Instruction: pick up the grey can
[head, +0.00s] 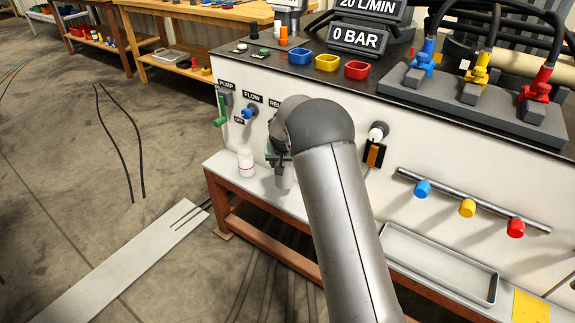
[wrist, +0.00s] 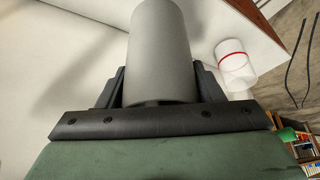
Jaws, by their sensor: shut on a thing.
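The grey can (wrist: 159,50) is between the two dark fingers of my gripper (wrist: 160,86) in the wrist view, with a finger against each side. My gripper is shut on it. In the head view my gripper (head: 279,160) is partly behind my arm, and a small part of the grey can (head: 283,180) shows below it, over the white shelf (head: 225,172). I cannot tell whether the can touches the shelf.
A white container with a red band (head: 246,163) stands on the shelf just left of my gripper; it also shows in the wrist view (wrist: 236,65). The white panel behind has a green lever (head: 220,108) and a blue valve (head: 249,112). A shallow tray (head: 440,262) lies to the right.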

